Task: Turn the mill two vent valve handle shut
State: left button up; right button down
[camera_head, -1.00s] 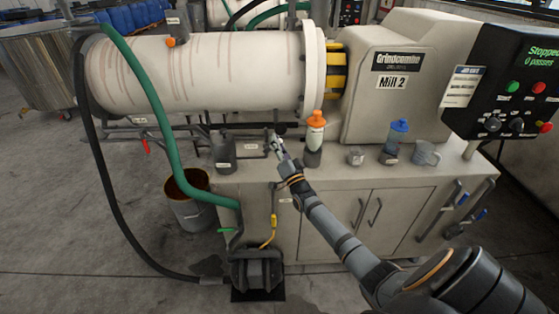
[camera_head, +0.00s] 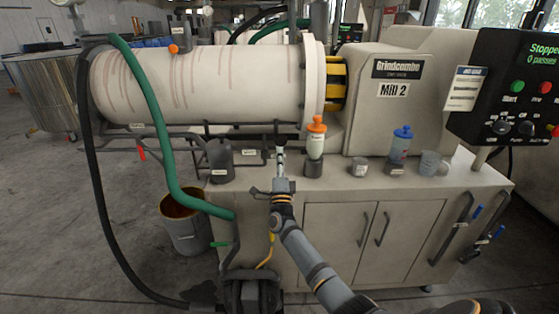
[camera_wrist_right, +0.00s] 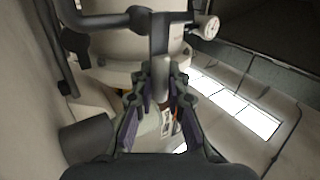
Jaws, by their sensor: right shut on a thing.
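Mill 2 (camera_head: 392,90) stands ahead, with its pale streaked drum (camera_head: 200,85) lying level on the left. My right gripper (camera_head: 280,152) reaches up to the piping under the drum, above the cabinet front. The bar hangs upright between the fingers and joins a dark crosspiece above. In the head view the handle is too small and covered to make out. My left gripper is not in view.
A bottle with an orange cap (camera_head: 315,146) stands just right of the gripper, and a dark canister (camera_head: 219,160) to its left. A blue-capped bottle (camera_head: 401,144) and cups stand farther right. A green hose (camera_head: 150,95) and a bucket (camera_head: 184,225) are at left.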

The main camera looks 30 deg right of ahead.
jog(key=shift+f+m, duration=0.4)
jog(key=c, duration=1.4)
grip_release()
jog(key=shift+r, duration=0.1)
jog(key=shift+o, duration=0.3)
jog(key=shift+r, duration=0.1)
jog(key=v, duration=1.2)
jog(key=shift+a, duration=0.15)
